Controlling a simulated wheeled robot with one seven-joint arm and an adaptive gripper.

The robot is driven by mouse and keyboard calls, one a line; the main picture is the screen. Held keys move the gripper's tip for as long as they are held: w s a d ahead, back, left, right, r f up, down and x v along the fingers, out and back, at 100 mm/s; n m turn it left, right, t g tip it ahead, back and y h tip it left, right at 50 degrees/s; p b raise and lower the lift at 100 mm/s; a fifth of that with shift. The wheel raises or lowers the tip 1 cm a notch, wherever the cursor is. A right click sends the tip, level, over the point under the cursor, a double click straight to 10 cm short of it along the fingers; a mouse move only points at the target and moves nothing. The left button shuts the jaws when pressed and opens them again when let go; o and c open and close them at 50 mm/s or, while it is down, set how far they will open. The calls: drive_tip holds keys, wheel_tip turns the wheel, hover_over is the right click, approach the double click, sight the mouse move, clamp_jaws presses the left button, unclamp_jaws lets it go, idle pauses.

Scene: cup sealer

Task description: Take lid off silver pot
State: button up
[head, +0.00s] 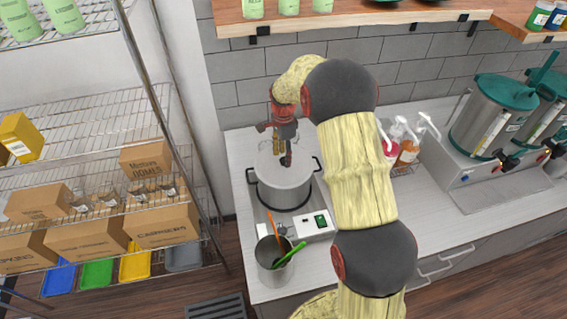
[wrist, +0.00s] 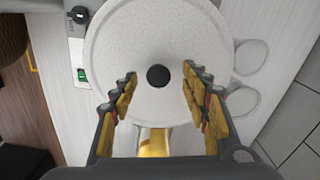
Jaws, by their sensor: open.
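The silver pot (head: 284,191) stands on a hot plate on the counter, with a dark handle on each side. Its round pale lid (wrist: 168,32) lies on top and fills the upper middle of the wrist view; it also shows in the head view (head: 268,168). The lid has a round black knob (wrist: 157,76) at its centre. My gripper (wrist: 159,80) is open above the lid, with one finger on each side of the knob in the wrist view. I see no contact with the knob. In the head view my gripper (head: 286,160) partly hides the lid.
A metal container (head: 275,264) with orange and green utensils stands in front of the hot plate (head: 316,222). Pump bottles (head: 408,150) and teal-lidded dispensers (head: 493,115) stand to the right. A wire shelf (head: 95,110) is at left, and a wooden shelf (head: 340,17) hangs above.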

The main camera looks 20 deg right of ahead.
drive_tip(key=shift+f, duration=0.65)
drive_tip(key=shift+s, duration=0.1)
drive_tip(key=shift+c, duration=0.4)
drive_tip(key=c, duration=1.1)
drive_tip(key=shift+r, duration=0.1)
clamp_jaws()
